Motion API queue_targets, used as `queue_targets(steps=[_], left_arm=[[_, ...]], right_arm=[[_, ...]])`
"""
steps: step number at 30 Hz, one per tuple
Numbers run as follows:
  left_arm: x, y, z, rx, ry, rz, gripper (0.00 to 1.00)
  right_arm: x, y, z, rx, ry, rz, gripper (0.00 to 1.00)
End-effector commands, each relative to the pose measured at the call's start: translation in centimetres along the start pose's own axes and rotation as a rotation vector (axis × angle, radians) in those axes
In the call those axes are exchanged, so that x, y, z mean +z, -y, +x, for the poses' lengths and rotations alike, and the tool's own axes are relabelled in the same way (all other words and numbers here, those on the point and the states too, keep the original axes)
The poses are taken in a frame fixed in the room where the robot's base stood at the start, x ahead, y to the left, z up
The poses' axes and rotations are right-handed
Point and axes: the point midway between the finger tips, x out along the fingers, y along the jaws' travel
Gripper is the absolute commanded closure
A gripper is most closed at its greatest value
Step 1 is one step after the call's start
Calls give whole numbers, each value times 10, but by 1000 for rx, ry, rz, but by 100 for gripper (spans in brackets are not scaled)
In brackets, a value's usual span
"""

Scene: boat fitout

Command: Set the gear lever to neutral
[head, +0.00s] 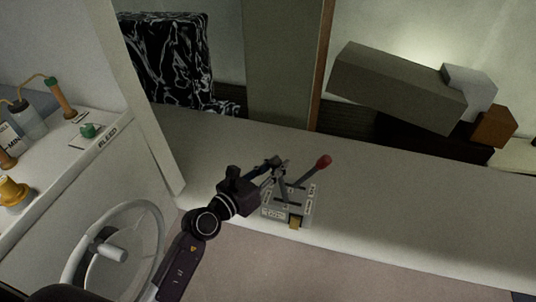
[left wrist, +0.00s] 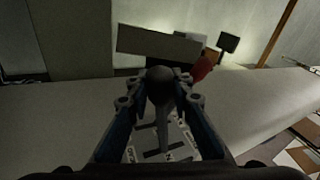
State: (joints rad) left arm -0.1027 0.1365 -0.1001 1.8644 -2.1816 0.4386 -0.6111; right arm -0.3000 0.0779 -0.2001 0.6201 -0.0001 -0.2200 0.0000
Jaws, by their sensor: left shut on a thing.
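A control box (head: 286,213) with a pale, marked top plate stands on the ledge in the head view; I cannot read its marks. Two levers rise from it. One has a red knob (head: 324,161) and leans to the right; its knob also shows in the left wrist view (left wrist: 203,68). The other has a dark round knob (left wrist: 160,82) on a grey stem (left wrist: 162,125). My left gripper (head: 279,166) is shut on this dark-knobbed lever, with a finger on each side of the knob. It hides much of this knob in the head view. My right gripper is not in view.
A steering wheel (head: 113,255) stands at the lower left. A white counter (head: 50,190) with bottles and a green knob (head: 88,130) is at the left. The long pale ledge (head: 400,215) is clear right of the box. Boxes (head: 395,85) are piled behind.

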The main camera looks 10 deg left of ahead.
Motion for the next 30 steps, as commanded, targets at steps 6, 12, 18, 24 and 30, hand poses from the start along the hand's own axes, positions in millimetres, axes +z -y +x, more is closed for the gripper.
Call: queue_targets(steps=[6,12,18,24,30], left_arm=[[4,24,8,-11,2,-15,100],[1,35,13,-13,3,-18,100],[-1,40,16,-14,3,-18,100],[-1,40,16,-14,3,-19,100],[-1,40,16,-15,3,-19,72]], right_arm=[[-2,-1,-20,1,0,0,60],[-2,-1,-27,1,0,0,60],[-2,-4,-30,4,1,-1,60],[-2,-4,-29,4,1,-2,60],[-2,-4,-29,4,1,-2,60]])
